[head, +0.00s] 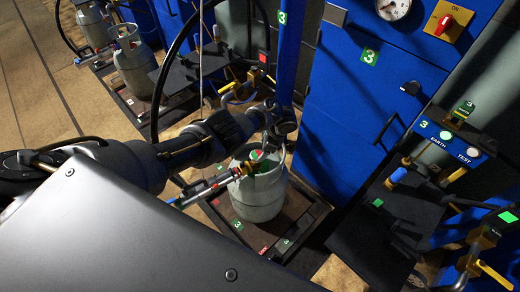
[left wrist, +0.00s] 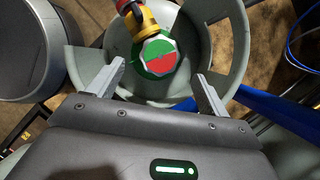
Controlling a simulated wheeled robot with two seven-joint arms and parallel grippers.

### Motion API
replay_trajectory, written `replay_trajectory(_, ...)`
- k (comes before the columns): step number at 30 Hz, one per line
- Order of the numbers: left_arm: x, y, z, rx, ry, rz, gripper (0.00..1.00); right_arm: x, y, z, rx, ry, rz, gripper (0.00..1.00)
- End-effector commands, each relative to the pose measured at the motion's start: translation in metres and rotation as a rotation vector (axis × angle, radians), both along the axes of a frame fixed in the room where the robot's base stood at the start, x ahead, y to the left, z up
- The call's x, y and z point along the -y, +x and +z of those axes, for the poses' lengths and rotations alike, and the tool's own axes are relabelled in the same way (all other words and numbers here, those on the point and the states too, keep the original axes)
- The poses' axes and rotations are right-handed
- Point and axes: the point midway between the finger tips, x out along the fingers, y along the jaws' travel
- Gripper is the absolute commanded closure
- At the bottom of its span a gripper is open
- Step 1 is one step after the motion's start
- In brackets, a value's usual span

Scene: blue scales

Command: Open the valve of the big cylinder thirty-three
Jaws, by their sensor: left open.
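A big grey gas cylinder (head: 258,198) stands upright on a dark scale platform, with a raised collar around its top. Its valve knob (left wrist: 158,56), green and red, sits inside the collar (left wrist: 238,40); in the head view the knob (head: 255,155) shows just below my wrist. A yellow and red connector (left wrist: 136,20) is fixed beside the knob. My left gripper (left wrist: 155,88) is open, its two fingers apart on either side of the near collar opening, and the knob lies beyond them, untouched. In the head view my left gripper (head: 270,135) is partly hidden by the arm. My right gripper is not in view.
A blue scale column (head: 287,55) rises close behind the cylinder. A blue cabinet (head: 350,110) with a gauge (head: 393,8) stands to the right. Other grey cylinders (head: 135,62) stand at the upper left.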

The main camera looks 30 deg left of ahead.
Motion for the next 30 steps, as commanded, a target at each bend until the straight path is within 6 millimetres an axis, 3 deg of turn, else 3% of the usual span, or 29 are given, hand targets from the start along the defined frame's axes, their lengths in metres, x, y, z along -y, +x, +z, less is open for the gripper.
replay_trajectory(1, 0.004, 0.002, 0.016, 0.002, 0.0, -0.001, 0.21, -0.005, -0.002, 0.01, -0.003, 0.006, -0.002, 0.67)
replay_trajectory(3, 0.009, 0.003, 0.027, 0.001, -0.001, 0.0, 0.21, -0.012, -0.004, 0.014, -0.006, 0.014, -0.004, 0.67)
replay_trajectory(10, 0.019, 0.007, 0.053, -0.001, 0.001, 0.0, 0.21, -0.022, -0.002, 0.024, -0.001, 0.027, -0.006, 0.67)
replay_trajectory(30, 0.022, 0.007, 0.057, -0.001, 0.002, 0.001, 0.21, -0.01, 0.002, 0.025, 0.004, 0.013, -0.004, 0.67)
